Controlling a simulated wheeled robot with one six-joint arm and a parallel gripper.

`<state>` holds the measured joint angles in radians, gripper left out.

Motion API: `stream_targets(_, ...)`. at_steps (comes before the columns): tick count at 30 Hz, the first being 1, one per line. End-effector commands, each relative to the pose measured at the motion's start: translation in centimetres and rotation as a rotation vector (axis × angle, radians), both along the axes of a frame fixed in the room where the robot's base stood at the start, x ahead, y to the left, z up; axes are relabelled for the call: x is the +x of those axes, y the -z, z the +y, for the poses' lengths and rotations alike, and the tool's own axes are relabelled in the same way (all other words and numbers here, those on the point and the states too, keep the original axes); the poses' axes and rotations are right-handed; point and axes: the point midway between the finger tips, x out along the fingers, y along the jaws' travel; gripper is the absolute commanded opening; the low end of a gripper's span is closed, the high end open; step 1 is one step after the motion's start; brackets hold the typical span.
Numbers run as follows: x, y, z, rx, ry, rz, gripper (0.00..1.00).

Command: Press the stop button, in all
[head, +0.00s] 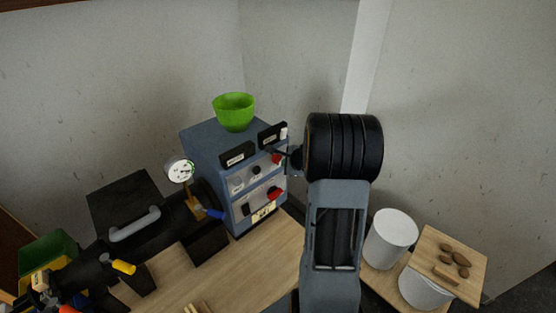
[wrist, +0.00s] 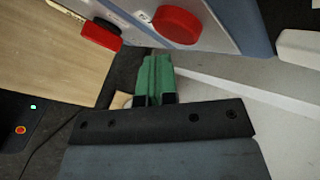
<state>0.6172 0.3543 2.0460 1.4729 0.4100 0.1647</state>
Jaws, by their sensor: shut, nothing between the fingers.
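A blue-grey control box (head: 228,160) stands on the wooden table against the wall, with knobs and labels on its front. A round red button, likely the stop button, shows large in the wrist view (wrist: 176,25).
A green bowl (head: 234,110) and black label plates sit on top of the box. A gauge (head: 180,170) and dark pipework with a grey handle stand left. White canisters (head: 390,238) and a wooden board (head: 447,262) are at right.

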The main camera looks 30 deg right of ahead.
Motion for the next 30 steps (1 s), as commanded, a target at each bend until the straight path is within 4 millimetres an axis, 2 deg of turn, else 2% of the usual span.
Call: stream_targets(30,0.93,0.0,0.17,0.0,0.0,0.0,0.0)
